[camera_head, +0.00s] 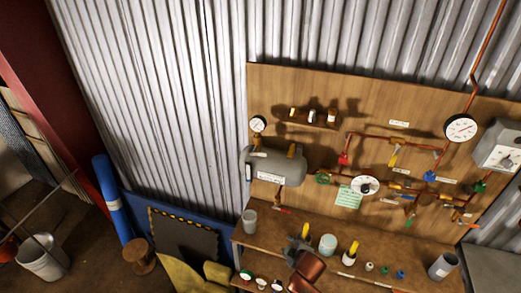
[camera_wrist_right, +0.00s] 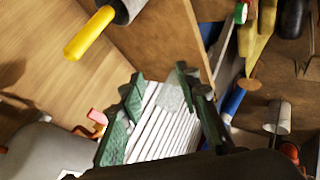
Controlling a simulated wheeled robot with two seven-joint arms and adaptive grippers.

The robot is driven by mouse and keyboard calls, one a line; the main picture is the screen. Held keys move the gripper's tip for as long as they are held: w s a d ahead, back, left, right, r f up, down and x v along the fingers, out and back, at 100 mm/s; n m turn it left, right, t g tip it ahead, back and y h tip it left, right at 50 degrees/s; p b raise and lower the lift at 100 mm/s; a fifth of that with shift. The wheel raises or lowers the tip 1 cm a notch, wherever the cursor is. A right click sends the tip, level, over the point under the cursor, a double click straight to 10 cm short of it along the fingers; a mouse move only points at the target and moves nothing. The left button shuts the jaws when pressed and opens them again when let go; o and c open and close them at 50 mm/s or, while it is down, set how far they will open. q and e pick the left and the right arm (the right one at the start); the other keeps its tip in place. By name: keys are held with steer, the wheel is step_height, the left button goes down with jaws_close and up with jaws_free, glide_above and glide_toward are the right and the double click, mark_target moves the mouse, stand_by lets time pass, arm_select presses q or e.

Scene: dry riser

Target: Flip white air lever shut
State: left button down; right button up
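A wooden board (camera_head: 300,85) carries copper pipes, gauges and several small coloured levers. A grey tank (camera_head: 275,167) is at its left, with a red handle (camera_head: 283,210) below it. I cannot pick out a white lever for certain. My right gripper (camera_head: 296,250) is low in front of the bench, below the tank and apart from the levers. In the right wrist view its green-padded fingers (camera_wrist_right: 160,92) are spread with nothing held between them; ribbed wall shows through the gap. A red handle (camera_wrist_right: 97,117) shows left of the fingers. My left gripper is out of view.
The bench (camera_head: 330,230) holds cups, a white-and-teal jar (camera_head: 327,244) and a grey cup (camera_head: 443,265). A yellow handle (camera_wrist_right: 88,36) sticks out near the gripper. A grey box with a dial (camera_head: 498,145) is at the right. A blue roll (camera_head: 112,200) leans at the left.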

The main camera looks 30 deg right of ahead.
steer(key=w+d+r+n+t, duration=0.1)
steer(key=w+r+n+t, duration=0.15)
steer(key=w+r, duration=0.5)
steer(key=w+r+n+t, duration=0.2)
steer(key=w+r+n, duration=0.25)
steer(key=r, duration=0.65)
steer(key=n+t+y, duration=0.1)
steer(key=n+t, duration=0.2)
steer(key=n, duration=0.1)
glide_toward(261, 155)
steer(key=w, duration=0.3)
steer(key=w+p, duration=0.1)
steer(key=w, duration=0.1)
steer(key=w+f, duration=0.1)
steer(key=w, duration=0.1)
steer(key=w+d+p, duration=0.1)
steer(key=w, duration=0.1)
steer(key=shift+w+f+p, duration=0.15)
steer(key=shift+w+p, duration=0.1)
steer(key=shift+p, duration=0.05)
steer(key=shift+w+f, duration=0.15)
steer(key=shift+w, duration=0.4)
steer(key=shift+c, duration=0.5)
jaws_close()
